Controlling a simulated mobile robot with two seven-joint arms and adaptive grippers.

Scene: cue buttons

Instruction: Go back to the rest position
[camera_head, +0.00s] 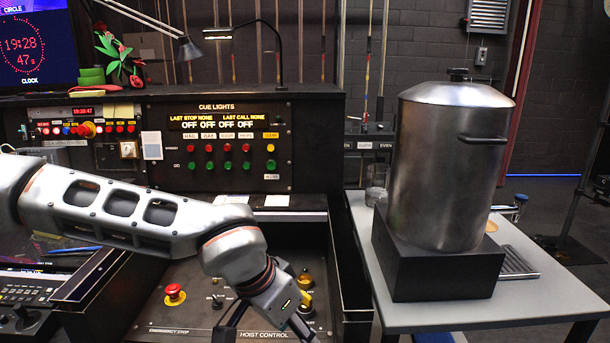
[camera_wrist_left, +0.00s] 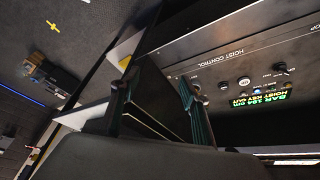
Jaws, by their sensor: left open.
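My left arm comes in from the left in the head view and reaches over the hoist control panel (camera_head: 190,318). My left gripper (camera_head: 264,327) points down over the right part of that panel, its tips at the bottom edge of the picture. In the left wrist view the two fingers of the gripper (camera_wrist_left: 154,92) stand apart with nothing seen between them. My right gripper is in neither view.
The cue lights panel (camera_head: 218,108) with red, green and yellow buttons stands behind my arm. A red emergency stop (camera_head: 174,294) sits left of my gripper. At right, a large metal pot (camera_head: 440,170) stands on a black block (camera_head: 436,270) on a grey table (camera_head: 530,305).

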